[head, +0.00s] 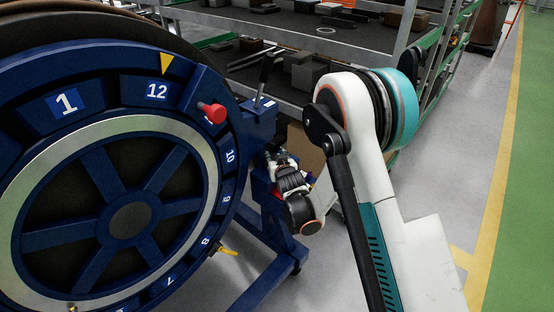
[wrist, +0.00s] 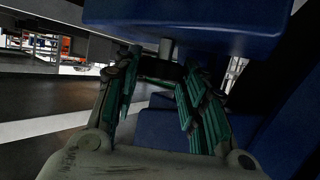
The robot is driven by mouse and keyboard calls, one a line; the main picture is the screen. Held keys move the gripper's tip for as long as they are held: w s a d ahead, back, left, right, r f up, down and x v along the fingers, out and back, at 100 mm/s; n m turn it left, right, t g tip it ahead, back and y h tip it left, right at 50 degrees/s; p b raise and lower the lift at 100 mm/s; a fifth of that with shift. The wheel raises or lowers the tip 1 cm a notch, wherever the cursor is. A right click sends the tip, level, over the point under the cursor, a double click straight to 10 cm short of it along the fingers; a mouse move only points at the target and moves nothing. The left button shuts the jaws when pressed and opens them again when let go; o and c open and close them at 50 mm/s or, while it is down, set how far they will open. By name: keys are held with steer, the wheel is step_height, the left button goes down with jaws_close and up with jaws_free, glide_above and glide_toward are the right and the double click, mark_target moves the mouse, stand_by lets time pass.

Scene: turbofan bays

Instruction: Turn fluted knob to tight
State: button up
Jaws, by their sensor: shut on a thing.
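My gripper (wrist: 158,74) reaches under a blue block in the wrist view, with its two green-padded fingers on either side of a dark knob (wrist: 162,69). The gripper is shut on this knob, which sits below a short grey shaft (wrist: 166,48) coming down from the blue block (wrist: 190,25). The knob's flutes and any tight mark cannot be made out. In the head view my gripper (head: 287,172) is beside the blue stand, right of the big wheel; its fingertips and the knob are mostly hidden there.
A large blue numbered wheel (head: 92,170) fills the left, with a red knob (head: 211,112) and a yellow handle (head: 228,250) at its rim. Loaded shelves (head: 350,45) stand behind. Grey floor is clear at right.

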steer(key=shift+a+m+h, duration=0.25)
steer(key=shift+m+h, duration=0.9)
steer(key=shift+h, duration=0.2)
steer(key=shift+a+m+h, duration=0.2)
steer(key=shift+m+h, duration=0.95)
steer(key=shift+h, duration=0.2)
steer(key=shift+a+m+g+h, duration=0.1)
steer(key=shift+m+g+h, duration=0.4)
steer(key=shift+m+h, duration=1.05)
steer(key=o, duration=1)
steer(key=shift+f, duration=0.1)
